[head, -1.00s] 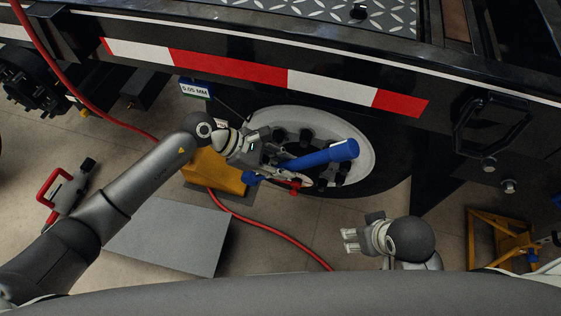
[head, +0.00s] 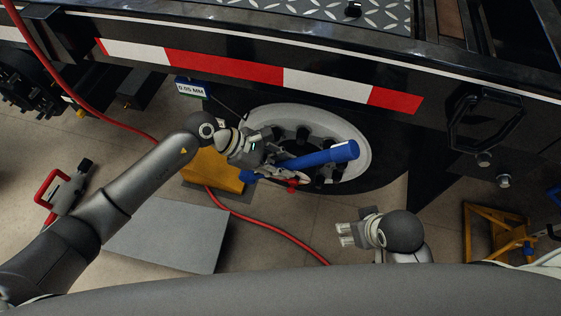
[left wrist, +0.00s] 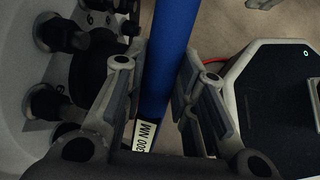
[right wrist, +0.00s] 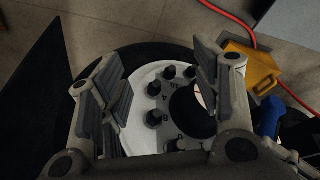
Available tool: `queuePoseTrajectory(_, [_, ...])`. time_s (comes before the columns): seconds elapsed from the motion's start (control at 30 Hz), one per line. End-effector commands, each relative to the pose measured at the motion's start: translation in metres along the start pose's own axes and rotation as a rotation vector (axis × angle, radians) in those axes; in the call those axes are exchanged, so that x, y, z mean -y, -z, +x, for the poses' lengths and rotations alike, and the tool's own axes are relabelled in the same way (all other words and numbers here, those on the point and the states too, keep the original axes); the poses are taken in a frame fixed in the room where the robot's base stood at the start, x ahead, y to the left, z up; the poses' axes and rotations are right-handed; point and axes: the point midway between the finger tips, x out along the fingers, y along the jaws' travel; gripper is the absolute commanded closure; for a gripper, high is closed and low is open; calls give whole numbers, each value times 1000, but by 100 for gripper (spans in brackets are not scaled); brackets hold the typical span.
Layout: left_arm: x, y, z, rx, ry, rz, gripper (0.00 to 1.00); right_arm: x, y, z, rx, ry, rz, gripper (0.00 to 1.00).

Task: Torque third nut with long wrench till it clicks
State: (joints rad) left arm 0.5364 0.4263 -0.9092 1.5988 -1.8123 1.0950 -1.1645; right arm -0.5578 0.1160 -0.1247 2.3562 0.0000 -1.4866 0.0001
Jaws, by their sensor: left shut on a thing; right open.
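The long blue wrench (head: 325,155) lies slanted across the white wheel (head: 362,150) in the head view. My left gripper (head: 272,160) is shut around it. The left wrist view shows the wrench (left wrist: 168,50) between the fingers, with a "300 NM" label. Black nuts (right wrist: 154,118) ring the wheel's dark centre, with printed numbers beside some. I cannot tell which nut is the third or whether the wrench's head sits on one. My right gripper (head: 346,234) is open and empty, low and right of the wheel; its spread fingers show in the right wrist view (right wrist: 165,75).
The black trailer frame with a red-and-white strip (head: 225,65) runs above the wheel. A yellow block (head: 212,170) stands left of the wheel. A red hose (head: 260,228) crosses the floor past a grey plate (head: 165,235). A yellow stand (head: 490,232) is at right.

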Motion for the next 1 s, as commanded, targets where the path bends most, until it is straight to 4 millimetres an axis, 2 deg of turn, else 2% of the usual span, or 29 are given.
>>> queuePoseTrajectory(0.53, [1, 0, 4, -26, 0, 4, 100, 2, -4, 13, 16, 4, 1, 42])
queuePoseTrajectory(1.0, [1, 0, 5, -36, 0, 6, 100, 0, -3, 13, 11, 1, -4, 42])
